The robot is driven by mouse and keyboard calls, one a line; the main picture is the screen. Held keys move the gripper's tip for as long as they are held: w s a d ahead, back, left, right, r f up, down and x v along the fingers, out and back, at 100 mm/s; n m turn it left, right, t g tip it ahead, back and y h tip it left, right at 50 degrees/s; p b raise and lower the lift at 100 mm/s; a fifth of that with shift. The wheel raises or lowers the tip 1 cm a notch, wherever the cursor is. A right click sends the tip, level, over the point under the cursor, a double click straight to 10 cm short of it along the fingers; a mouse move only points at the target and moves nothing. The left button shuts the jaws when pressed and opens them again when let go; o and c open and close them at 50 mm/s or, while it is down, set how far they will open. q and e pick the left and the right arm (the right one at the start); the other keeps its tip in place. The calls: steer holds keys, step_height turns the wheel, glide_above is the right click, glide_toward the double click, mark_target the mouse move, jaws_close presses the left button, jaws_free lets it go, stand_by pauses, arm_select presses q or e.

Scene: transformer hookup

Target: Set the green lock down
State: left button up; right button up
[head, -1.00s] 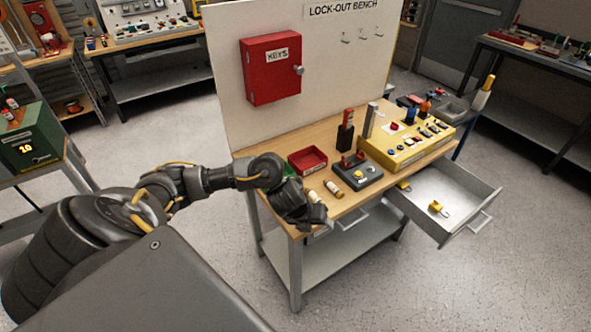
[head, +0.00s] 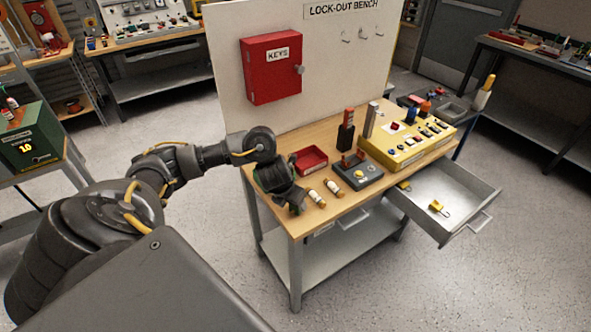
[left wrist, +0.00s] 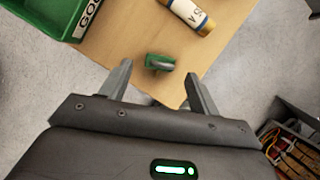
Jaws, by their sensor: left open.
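The green lock (left wrist: 160,63) is on the wooden bench top (left wrist: 131,40) in the left wrist view, near the bench's edge, with its grey shackle showing. My left gripper (left wrist: 160,82) is open. The lock appears in the space between and just beyond its fingertips, with gaps to both fingers. I cannot tell how high the fingers are above the wood. In the head view my left gripper (head: 294,208) is over the left end of the bench and hides the lock. My right gripper is not in view.
A green tray (left wrist: 45,14) is close by at upper left in the wrist view. Fuse-like cylinders (head: 333,188) lie right of the gripper. Beyond are a red tray (head: 311,160), a dark switch block (head: 360,178) and a yellow panel (head: 400,150). An open drawer (head: 475,185) sticks out at right.

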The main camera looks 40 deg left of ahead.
arm_select(q)
steer(key=shift+x, duration=2.6)
steer(key=shift+a, duration=0.1)
steer(key=shift+c, duration=0.3)
steer(key=c, duration=1.1)
steer(key=shift+r, duration=0.15)
